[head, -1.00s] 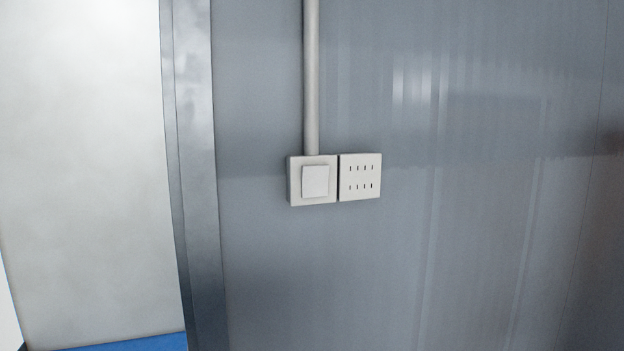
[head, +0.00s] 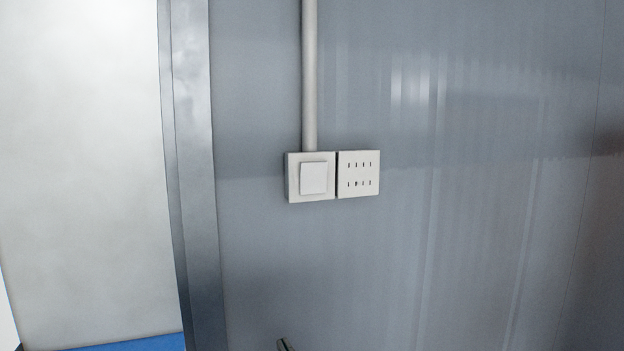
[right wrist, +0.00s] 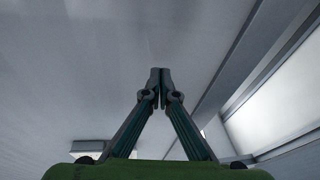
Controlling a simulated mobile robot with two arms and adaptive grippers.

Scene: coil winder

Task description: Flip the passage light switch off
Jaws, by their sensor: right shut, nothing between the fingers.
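The light switch (head: 314,178) is a white square plate with a raised rocker, fixed on the grey wall panel in the head view. My right gripper (head: 284,345) just shows its tip at the bottom edge of the head view, below the switch and apart from it. In the right wrist view the right gripper (right wrist: 160,74) has its two fingertips together with nothing between them. My left gripper is not in view.
A white slotted plate (head: 358,174) sits directly right of the switch. A grey conduit (head: 310,75) runs up from the switch. A metal door frame (head: 196,180) stands to the left, with a pale wall and blue floor (head: 135,343) beyond.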

